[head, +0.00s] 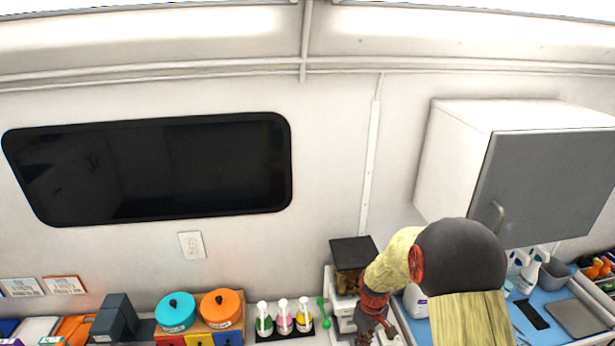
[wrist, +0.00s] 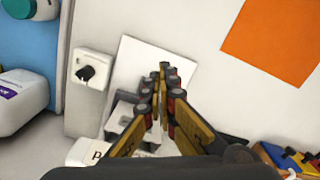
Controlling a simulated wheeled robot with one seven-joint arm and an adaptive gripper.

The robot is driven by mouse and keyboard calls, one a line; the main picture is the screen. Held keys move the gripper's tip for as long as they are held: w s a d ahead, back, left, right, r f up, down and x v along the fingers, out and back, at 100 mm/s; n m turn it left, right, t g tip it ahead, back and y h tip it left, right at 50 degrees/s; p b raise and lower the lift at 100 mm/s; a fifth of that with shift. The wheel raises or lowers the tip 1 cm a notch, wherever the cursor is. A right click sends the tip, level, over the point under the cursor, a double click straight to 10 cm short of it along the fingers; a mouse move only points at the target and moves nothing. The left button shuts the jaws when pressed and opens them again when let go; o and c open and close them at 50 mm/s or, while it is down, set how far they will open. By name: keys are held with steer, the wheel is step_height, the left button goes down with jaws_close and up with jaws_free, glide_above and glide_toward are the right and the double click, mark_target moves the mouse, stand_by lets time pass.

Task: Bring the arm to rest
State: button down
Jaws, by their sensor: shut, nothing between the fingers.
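My gripper (wrist: 163,72) shows in the wrist view with its two yellow-and-dark fingers drawn together at the tips and nothing held between them. The fingers point toward a white panel and a white device with a black knob (wrist: 86,73). In the head view my arm rises from the bottom edge right of centre, bending at a large black joint. My fingertips cannot be made out there. I cannot tell whether the fingers touch anything behind them.
In the head view a grey-door wall cabinet (head: 545,180) hangs near my arm. A dark-topped device (head: 352,253) stands just left of the arm. Teal (head: 176,314) and orange (head: 222,310) pots and several bottles stand farther left. A blue mat (head: 555,315) with items lies right.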

steer(key=s+r+m+t+b, duration=0.3)
steer(key=s+r+b, duration=0.4)
steer(key=s+r, duration=0.3)
steer(key=s+r+m+t+b, duration=0.3)
steer(key=s+r+b, duration=0.4)
steer(key=s, duration=0.8)
steer(key=v, duration=0.3)
steer(key=shift+w+r+b, duration=0.2)
steer(key=shift+w+b, duration=0.1)
steer(key=shift+b, duration=0.1)
